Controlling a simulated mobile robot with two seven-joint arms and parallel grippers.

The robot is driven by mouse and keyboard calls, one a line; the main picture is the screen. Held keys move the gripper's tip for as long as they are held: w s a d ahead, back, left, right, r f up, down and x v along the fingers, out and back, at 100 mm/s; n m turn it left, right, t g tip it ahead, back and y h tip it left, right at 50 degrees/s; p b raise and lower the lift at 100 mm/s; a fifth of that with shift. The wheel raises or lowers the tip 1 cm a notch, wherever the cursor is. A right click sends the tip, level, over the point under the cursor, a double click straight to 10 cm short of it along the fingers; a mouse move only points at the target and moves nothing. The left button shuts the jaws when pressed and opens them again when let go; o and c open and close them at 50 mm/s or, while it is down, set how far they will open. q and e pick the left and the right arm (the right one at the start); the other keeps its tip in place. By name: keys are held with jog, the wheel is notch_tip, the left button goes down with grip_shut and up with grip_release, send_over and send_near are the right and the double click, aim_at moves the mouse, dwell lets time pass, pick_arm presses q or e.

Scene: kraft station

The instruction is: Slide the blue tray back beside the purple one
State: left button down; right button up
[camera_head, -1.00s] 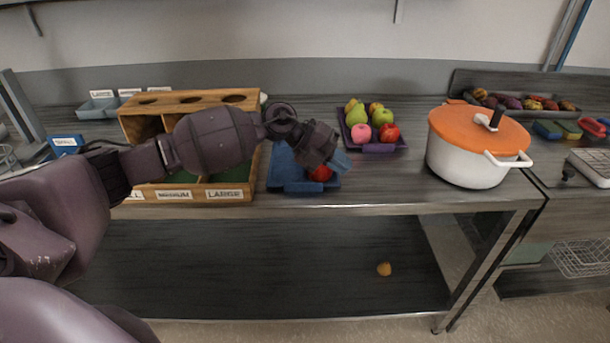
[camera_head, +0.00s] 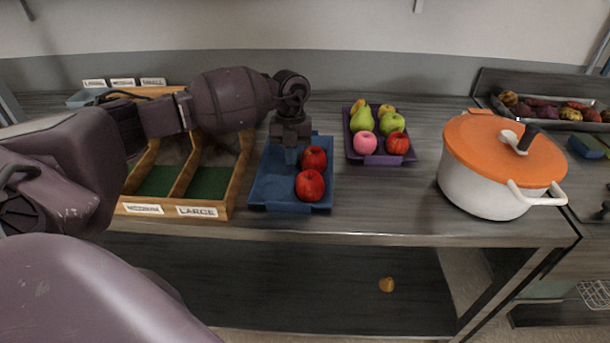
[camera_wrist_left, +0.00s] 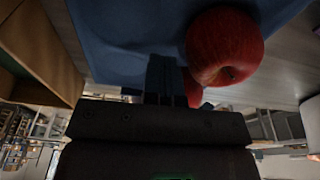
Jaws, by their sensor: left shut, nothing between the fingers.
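The blue tray (camera_head: 277,191) lies on the table with two red apples (camera_head: 310,185) in its right half. The purple tray (camera_head: 378,159) lies to its right and slightly farther back, holding several fruits, with a strip of bare table between the trays. My left gripper (camera_head: 291,157) points down over the back part of the blue tray, shut and empty, just left of the rear apple. In the left wrist view the shut fingers (camera_wrist_left: 161,78) are close to the blue tray (camera_wrist_left: 120,35) and a red apple (camera_wrist_left: 224,46); contact cannot be told. My right gripper is not in view.
A wooden sorting box (camera_head: 232,187) with labelled compartments stands close to the blue tray's left. A white pot (camera_head: 478,183) with an orange lid stands right of the purple tray. A small yellow fruit (camera_head: 386,285) lies on the lower shelf.

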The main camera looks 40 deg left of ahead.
aim_at(288, 203)
pick_arm(q)
jog(key=shift+w, duration=0.15)
jog(key=shift+s+d, duration=0.2)
jog(key=shift+s, duration=0.05)
jog(key=s+d, duration=0.1)
jog(key=s, duration=0.1)
jog(key=s+d+p, duration=0.1)
jog(key=s, duration=0.1)
jog(key=s+d, duration=0.1)
jog(key=s, duration=0.1)
jog(key=shift+d+r+p, duration=0.15)
jog(key=shift+d+p, duration=0.2)
jog(key=s+d, duration=0.1)
jog(key=s, duration=0.1)
jog(key=s+d+p, duration=0.1)
jog(key=s, duration=0.1)
jog(key=shift+d, duration=0.35)
jog(key=shift+f, duration=0.5)
jog(key=shift+w+f, duration=0.1)
jog(key=shift+f, duration=0.3)
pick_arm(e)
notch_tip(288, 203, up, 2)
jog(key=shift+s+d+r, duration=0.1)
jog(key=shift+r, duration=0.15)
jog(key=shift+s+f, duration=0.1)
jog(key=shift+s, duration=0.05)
